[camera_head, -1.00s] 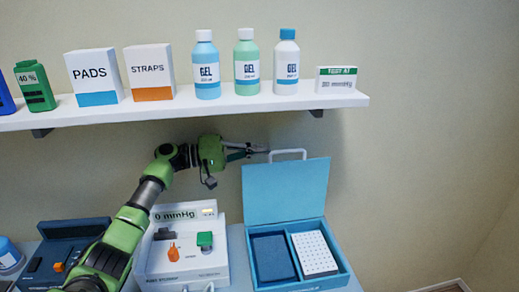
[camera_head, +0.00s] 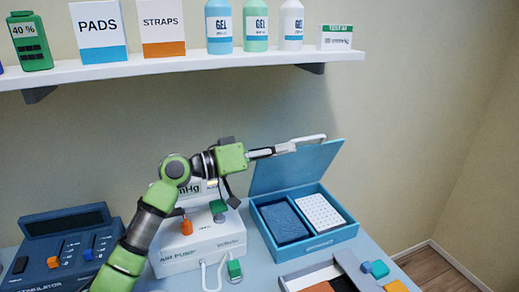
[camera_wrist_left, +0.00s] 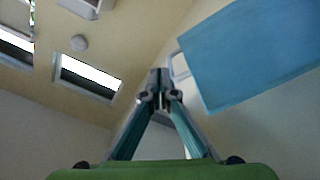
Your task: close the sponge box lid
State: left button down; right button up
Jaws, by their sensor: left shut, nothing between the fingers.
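The blue sponge box (camera_head: 335,236) stands on the table, with a dark blue sponge (camera_head: 284,221) in its left compartment and a white dotted block (camera_head: 321,212) in the right one. In the left wrist view the lid (camera_wrist_left: 250,55) is at the upper right and the shut fingertips (camera_wrist_left: 158,78) are beside the handle. My right gripper is not in view.
A white air pump (camera_head: 207,250) and a dark stimulator (camera_head: 70,240) stand left of the box. An open tray (camera_head: 347,262) with coloured blocks lies in front. A wall shelf (camera_head: 180,66) with boxes and bottles hangs above.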

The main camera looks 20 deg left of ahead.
pick_arm(q)
jog(key=shift+m, duration=0.3)
jog(key=s+d+f, duration=0.1)
jog(key=s+d+f+b, duration=0.1)
jog(key=shift+s+d+f, duration=0.15)
jog(key=shift+s+d, duration=0.05)
jog(key=shift+d, duration=0.1)
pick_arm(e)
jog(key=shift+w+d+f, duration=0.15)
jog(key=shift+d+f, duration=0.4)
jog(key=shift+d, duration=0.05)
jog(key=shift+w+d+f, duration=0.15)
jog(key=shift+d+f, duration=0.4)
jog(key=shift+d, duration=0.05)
pick_arm(q)
jog(key=shift+w, duration=0.1)
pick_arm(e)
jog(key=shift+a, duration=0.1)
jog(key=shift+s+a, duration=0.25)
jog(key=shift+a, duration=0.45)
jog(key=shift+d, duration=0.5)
pick_arm(q)
jog(key=shift+a, duration=0.1)
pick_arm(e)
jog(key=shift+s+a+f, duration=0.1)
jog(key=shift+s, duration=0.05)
